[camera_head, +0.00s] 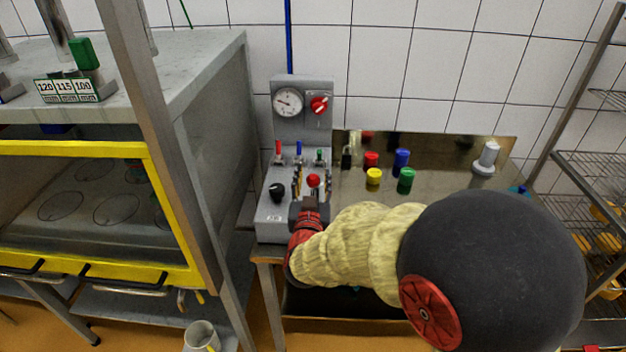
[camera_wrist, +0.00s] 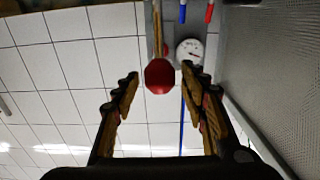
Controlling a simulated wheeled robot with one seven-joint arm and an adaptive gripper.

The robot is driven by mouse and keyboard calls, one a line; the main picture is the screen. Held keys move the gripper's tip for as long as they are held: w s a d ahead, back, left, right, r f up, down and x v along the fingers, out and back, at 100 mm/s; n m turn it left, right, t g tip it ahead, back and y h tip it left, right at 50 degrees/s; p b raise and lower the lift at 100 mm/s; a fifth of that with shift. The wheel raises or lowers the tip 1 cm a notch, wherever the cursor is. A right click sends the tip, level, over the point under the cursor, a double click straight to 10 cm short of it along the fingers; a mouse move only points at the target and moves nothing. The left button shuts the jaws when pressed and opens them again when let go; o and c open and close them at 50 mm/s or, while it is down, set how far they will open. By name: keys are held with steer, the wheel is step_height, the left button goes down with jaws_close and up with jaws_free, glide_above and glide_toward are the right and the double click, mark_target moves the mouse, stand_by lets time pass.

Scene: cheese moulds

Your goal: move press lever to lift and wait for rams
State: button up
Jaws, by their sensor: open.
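The grey press control box (camera_head: 274,217) stands on the bench in the head view. A lever with a red ball knob (camera_head: 313,181) rises from its top; the knob also shows in the wrist view (camera_wrist: 159,76). My gripper (camera_head: 311,192) is at the front of the box, close to this knob. In the wrist view my gripper (camera_wrist: 160,72) is open, with the red knob between or just beyond its fingertips and clear space at either side. Contact is not visible. My fingers hide part of the lever's base in the head view.
The box carries a dial gauge (camera_head: 288,101), a red rotary switch (camera_head: 319,105), small coloured toggles and a black knob (camera_head: 276,191). A yellow-framed press (camera_head: 80,151) stands left. Coloured cylinders stand right of the box, before a steel back panel (camera_head: 445,150). A wire rack (camera_head: 590,165) is far right.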

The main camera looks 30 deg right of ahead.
steer(key=shift+c, duration=0.9)
jaws_close()
